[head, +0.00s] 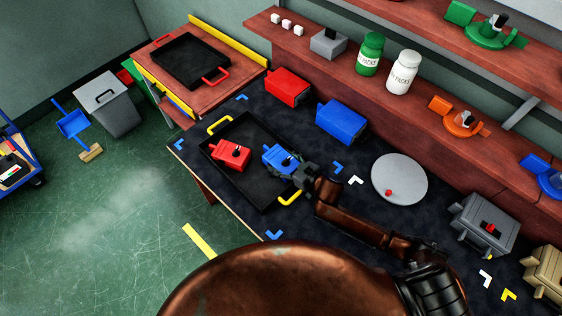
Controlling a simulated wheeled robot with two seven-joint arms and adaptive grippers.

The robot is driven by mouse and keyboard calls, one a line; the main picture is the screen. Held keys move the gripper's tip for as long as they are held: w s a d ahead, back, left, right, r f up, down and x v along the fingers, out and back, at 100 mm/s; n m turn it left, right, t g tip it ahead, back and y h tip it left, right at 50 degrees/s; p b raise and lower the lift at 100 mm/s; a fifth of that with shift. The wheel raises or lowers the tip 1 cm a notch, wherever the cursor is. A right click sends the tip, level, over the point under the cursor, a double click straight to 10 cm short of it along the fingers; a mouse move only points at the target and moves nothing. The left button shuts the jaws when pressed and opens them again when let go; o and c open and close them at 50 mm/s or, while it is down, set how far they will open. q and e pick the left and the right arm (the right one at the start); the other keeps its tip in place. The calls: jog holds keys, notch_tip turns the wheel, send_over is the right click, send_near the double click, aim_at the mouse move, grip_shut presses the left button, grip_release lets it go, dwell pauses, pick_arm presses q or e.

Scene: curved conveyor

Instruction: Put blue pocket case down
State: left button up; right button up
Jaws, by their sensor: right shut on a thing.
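The blue pocket case (275,158) is at the right part of a black tray with yellow handles (240,187). My right gripper (295,171) is at its right side and shut on it. I cannot tell whether the case touches the tray floor or is slightly above it. A red case (232,153) sits in the left part of the same tray, apart from the blue one. My left gripper is out of view.
Behind the tray stand a red box (288,87) and a blue box (341,122). A round grey plate (402,175) with a small red item lies to the right. A shelf with a green jar (369,53) and a white jar (402,72) runs along the back.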

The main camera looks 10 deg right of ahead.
jog(key=shift+r, duration=0.15)
jog(key=o, duration=1)
jog(key=shift+c, duration=0.2)
jog(key=p+v, duration=0.2)
jog(key=v, duration=1)
jog(key=shift+a, duration=0.1)
